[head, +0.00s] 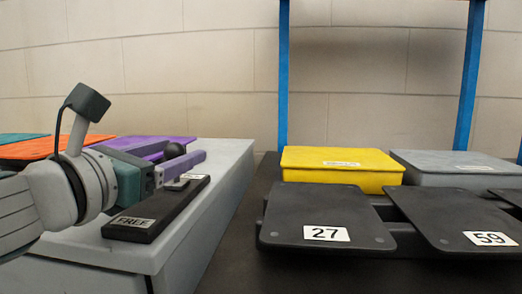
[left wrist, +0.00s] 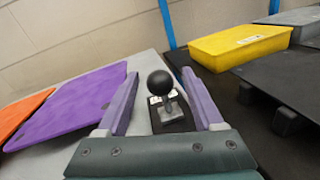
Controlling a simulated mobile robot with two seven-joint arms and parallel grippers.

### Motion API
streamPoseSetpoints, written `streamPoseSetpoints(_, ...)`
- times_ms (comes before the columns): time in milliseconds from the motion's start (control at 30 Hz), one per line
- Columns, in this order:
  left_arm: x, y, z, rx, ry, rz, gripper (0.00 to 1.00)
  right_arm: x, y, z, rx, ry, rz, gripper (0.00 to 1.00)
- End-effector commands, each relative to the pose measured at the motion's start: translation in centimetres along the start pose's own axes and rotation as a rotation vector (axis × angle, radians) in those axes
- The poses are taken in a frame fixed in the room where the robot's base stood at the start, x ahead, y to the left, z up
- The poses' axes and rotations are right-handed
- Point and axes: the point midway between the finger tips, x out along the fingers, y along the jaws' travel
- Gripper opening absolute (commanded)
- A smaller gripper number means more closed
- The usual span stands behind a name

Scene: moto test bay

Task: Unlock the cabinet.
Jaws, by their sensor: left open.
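The grey cabinet (head: 222,165) stands at the left in the head view. A black plate (head: 168,207) with a label reading "FREE" lies on its top. A lever with a black ball knob (head: 174,151) stands on the plate; the knob also shows in the left wrist view (left wrist: 160,82). My left gripper (head: 187,149) is open, with its purple fingers on either side of the knob. In the left wrist view a gap shows between the knob and each finger (left wrist: 160,74). My right gripper is not in view.
Purple (left wrist: 75,107) and orange (left wrist: 22,115) panels lie on the cabinet's far left. To the right, a dark surface holds black tilted plates marked 27 (head: 320,205) and 59 (head: 450,215), a yellow bin (head: 342,180) and a grey bin (head: 460,180). Blue posts (head: 283,80) rise behind.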

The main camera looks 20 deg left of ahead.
Motion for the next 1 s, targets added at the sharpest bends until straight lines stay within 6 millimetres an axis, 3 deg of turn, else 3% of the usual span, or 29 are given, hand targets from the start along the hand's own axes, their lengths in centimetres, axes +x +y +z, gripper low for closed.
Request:
streamPoseSetpoints(367,0.41,-0.04,0.01,0.0,0.0,-0.001,0.67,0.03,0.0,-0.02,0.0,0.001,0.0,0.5)
streamPoseSetpoints(900,0.39,-0.03,0.01,0.0,0.0,0.0,0.07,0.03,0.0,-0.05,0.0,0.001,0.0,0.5)
streamPoseSetpoints(1000,0.39,-0.03,0.01,0.0,0.0,-0.001,0.0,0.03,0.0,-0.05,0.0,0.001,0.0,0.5)
